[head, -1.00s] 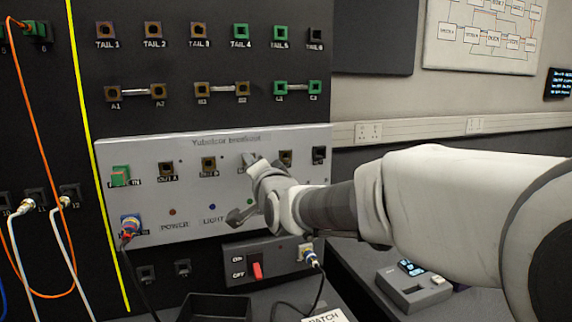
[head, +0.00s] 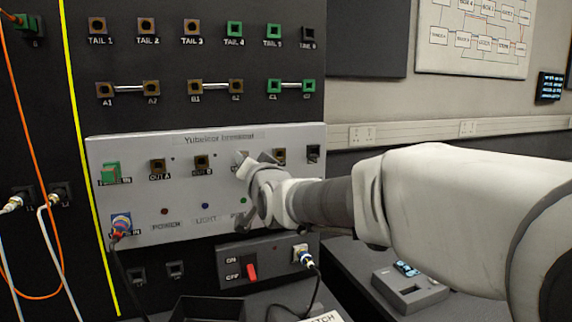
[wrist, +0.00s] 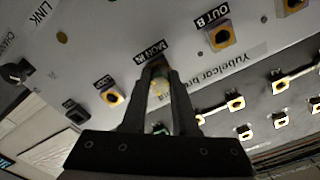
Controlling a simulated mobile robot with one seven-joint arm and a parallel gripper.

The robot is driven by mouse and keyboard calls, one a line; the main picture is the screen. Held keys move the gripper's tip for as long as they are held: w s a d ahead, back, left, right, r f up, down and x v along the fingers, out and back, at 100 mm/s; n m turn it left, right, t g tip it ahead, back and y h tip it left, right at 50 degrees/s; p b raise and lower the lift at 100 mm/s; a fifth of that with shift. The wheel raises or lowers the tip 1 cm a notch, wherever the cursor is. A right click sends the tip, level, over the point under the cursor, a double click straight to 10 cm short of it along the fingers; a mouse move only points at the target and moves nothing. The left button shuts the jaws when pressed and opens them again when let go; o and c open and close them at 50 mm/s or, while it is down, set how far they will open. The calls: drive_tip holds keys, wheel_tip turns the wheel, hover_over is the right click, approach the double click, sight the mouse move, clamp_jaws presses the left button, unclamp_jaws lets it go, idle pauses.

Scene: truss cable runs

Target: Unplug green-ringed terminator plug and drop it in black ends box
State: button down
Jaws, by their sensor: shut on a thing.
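My gripper (head: 243,163) is at the grey breakout panel (head: 190,222), in the port row right of OUT B. In the wrist view my gripper (wrist: 159,75) has its two fingers closed in on a small pale yellowish plug (wrist: 158,103) beside a label that seems to read MON IN. The fingers hide most of the plug and its socket; I cannot make out a green ring or whether the plug is still seated. An open black box (head: 207,308), seemingly the ends box, stands below the panel at the bottom of the head view.
A switch box (head: 252,262) with a red rocker and a plugged black cable (head: 313,285) sits between panel and black box. A grey device (head: 410,290) lies right. Orange cable (head: 30,150) hangs left.

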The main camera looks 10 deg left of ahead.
drive_tip(key=shift+r+n, duration=0.2)
drive_tip(key=shift+n, duration=0.1)
idle(0.4)
drive_tip(key=shift+f+b+v, duration=0.2)
drive_tip(key=shift+b+v, duration=1.4)
drive_tip(key=shift+v, duration=0.75)
